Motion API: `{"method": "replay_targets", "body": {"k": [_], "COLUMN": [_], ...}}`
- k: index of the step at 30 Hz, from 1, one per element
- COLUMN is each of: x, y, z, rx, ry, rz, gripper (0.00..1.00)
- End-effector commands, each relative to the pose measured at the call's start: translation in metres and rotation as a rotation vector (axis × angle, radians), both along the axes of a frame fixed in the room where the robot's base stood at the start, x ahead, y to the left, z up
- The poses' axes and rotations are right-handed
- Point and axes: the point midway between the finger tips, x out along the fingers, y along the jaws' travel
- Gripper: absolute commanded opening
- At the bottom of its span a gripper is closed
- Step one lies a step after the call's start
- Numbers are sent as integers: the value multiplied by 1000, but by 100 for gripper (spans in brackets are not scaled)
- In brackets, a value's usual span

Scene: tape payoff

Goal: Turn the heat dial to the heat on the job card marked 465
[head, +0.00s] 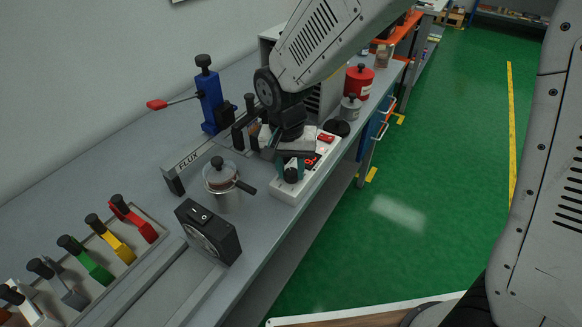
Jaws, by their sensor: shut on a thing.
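The heat dial (291,176) is a black knob at the near end of a white control box (287,191) on the bench. A small red display (313,160) on the box is partly covered by my gripper, and I cannot read its digits. A red switch (326,138) is at the box's far end. My gripper (290,170) points down over the box, with its fingers shut on the dial. I see no job card marked 465 that I can read in the head view.
A pot with a handle (222,190) and a black fan unit (210,232) stand close on the near side. A FLUX holder (188,163) and a blue stand (209,100) are to the left. Green floor (430,200) is clear.

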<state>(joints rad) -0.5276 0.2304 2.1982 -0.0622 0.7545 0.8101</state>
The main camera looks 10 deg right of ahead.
Motion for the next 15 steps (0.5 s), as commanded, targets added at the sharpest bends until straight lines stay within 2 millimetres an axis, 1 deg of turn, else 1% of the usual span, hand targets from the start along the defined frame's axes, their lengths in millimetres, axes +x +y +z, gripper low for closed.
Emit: {"method": "replay_targets", "body": {"k": [6, 15], "x": [1, 1], "y": [0, 1], "z": [1, 1], "rx": [2, 2], "ry": [-2, -1], "rz": [-130, -219], "gripper": [7, 7]}}
